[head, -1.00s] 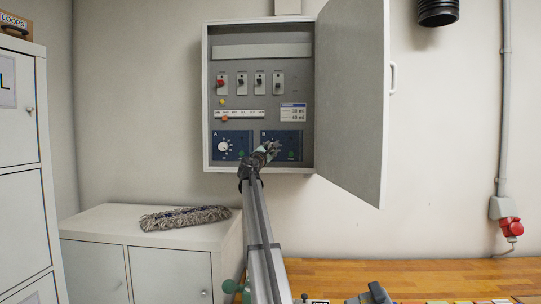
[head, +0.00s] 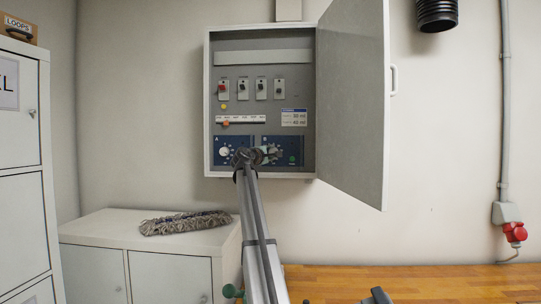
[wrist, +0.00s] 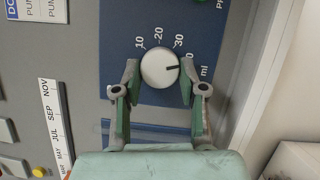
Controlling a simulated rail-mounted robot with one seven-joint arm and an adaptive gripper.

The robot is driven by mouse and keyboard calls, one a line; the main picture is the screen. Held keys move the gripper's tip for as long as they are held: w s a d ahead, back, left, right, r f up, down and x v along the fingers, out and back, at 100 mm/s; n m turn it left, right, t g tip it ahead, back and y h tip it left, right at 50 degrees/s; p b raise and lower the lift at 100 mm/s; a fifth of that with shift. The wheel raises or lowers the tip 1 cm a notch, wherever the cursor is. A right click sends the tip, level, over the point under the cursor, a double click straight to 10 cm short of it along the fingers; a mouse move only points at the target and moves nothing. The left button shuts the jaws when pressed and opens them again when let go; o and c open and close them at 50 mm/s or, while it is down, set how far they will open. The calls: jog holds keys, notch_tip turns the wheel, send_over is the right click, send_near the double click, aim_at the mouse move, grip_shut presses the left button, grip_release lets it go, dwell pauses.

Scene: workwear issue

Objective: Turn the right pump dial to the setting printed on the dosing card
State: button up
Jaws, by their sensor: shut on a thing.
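The right pump dial (wrist: 160,68), a white round knob on a blue panel (wrist: 122,28), is between my gripper's fingertips (wrist: 159,80) in the wrist view. My gripper is shut on it, one finger on each side. The dial's dark pointer line faces right, past 30, near a partly hidden number ending in 0 beside the right finger. Marks 10, 20 and 30 are readable.
The left pump dial (head: 224,152) is on panel A, close to my wrist. Switches (head: 262,89) and a slider strip (head: 240,119) sit above. The open cabinet door (head: 352,100) stands out on the right. A mop head (head: 186,222) lies on the low cabinet.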

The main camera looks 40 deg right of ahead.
jog(key=shift+r, duration=0.15)
jog(key=o, duration=1.2)
jog(key=shift+c, duration=0.2)
jog(key=v, duration=1.2)
